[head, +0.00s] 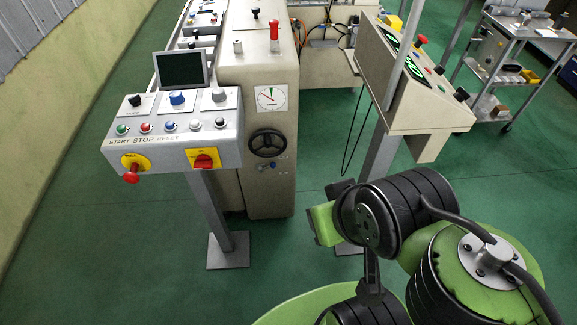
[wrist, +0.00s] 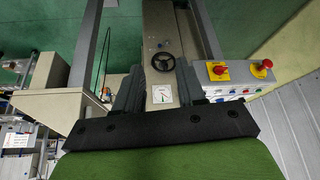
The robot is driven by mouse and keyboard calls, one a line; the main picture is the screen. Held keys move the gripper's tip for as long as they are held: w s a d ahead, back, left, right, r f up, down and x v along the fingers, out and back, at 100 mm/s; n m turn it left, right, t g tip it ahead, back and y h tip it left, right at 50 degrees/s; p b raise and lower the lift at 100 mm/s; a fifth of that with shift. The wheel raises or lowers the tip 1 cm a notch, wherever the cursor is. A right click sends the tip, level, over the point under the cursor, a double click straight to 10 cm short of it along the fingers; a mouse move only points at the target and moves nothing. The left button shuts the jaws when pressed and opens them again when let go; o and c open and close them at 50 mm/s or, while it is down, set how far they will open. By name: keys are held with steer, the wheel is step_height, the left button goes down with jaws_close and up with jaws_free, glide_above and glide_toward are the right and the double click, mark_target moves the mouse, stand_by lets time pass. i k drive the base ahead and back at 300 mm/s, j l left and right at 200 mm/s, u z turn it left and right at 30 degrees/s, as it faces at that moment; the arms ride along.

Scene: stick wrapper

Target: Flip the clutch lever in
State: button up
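No part is legibly marked as the clutch lever. A red-handled lever (head: 274,31) stands upright on top of the beige machine (head: 230,72) in the head view. A small lever with a blue knob (head: 271,165) sits low on the machine's front, below the black handwheel (head: 267,143). I cannot tell which is the clutch lever. My gripper (wrist: 158,70) shows in the wrist view with its two dark fingers apart and nothing held. The round gauge (wrist: 161,94) and the handwheel (wrist: 163,62) appear between the fingers, beyond them. My fingers are not distinguishable in the head view.
A control panel (head: 176,139) on a post, with buttons and a screen (head: 181,69), stands left of the machine front. A second, sloped console (head: 428,112) stands to the right. A metal cart (head: 507,55) is at the far right. Green floor lies open between the machine and me.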

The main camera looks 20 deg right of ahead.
mark_target(273, 165)
steer(key=i+j+u, duration=0.2)
steer(key=i+u, duration=0.5)
steer(key=i, duration=0.15)
